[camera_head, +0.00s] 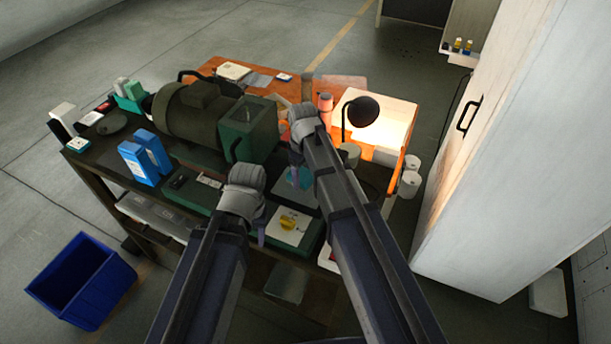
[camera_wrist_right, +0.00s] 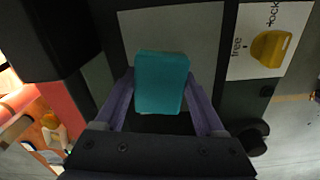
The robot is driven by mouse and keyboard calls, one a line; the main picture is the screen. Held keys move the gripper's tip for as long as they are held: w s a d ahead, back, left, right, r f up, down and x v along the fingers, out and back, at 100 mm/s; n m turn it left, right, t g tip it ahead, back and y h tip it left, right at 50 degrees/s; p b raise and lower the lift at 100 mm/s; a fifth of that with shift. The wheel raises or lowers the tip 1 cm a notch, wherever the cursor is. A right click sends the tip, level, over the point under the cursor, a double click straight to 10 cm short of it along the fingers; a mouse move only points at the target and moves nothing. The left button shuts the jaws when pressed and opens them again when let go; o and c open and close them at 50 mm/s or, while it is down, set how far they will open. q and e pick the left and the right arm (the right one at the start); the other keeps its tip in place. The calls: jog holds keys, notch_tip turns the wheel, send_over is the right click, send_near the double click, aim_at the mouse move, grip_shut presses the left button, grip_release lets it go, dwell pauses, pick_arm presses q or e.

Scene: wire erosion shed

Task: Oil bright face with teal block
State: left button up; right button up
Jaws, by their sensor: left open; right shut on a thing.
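My right gripper (camera_wrist_right: 162,105) is shut on the teal block (camera_wrist_right: 162,82), which sits between its two fingers in the right wrist view. In the head view the block (camera_head: 300,178) shows small below the right wrist. A pale grey square face (camera_wrist_right: 195,30) lies just beyond and beneath the block; it also shows in the head view (camera_head: 294,194), partly covered by my right arm. I take it for the bright face. I cannot tell whether the block touches it. My left gripper (camera_head: 262,228) is open near the bench's front, left of the plate, its fingers partly hidden.
A yellow knob (camera_head: 288,223) on a white "free/lock" plate sits in front of the pale face. A dark green machine (camera_head: 248,130) stands behind. Blue boxes (camera_head: 140,163) stand at left, a lamp (camera_head: 361,111) at right. A blue bin (camera_head: 82,280) is on the floor.

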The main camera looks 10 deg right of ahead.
aim_at(290, 175)
jog(key=shift+w+a, duration=0.45)
jog(key=shift+a, duration=0.25)
jog(key=shift+w+a, duration=0.45)
jog(key=shift+a, duration=0.25)
jog(key=shift+a, duration=0.1)
jog(key=shift+w+a, duration=1.05)
jog(key=shift+a, duration=0.25)
jog(key=shift+s+a+r, duration=0.15)
jog(key=shift+s+a, duration=0.4)
jog(key=shift+s, duration=0.15)
jog(key=shift+s+d, duration=0.1)
jog(key=shift+s+d, duration=0.35)
jog(key=shift+s, duration=0.2)
jog(key=shift+s+d, duration=0.25)
jog(key=shift+d, duration=0.25)
jog(key=shift+s+d, duration=0.2)
jog(key=shift+d, duration=0.3)
jog(key=shift+s+d, duration=0.5)
jog(key=shift+d, duration=0.3)
jog(key=shift+s+d, duration=0.5)
jog(key=shift+d, duration=0.25)
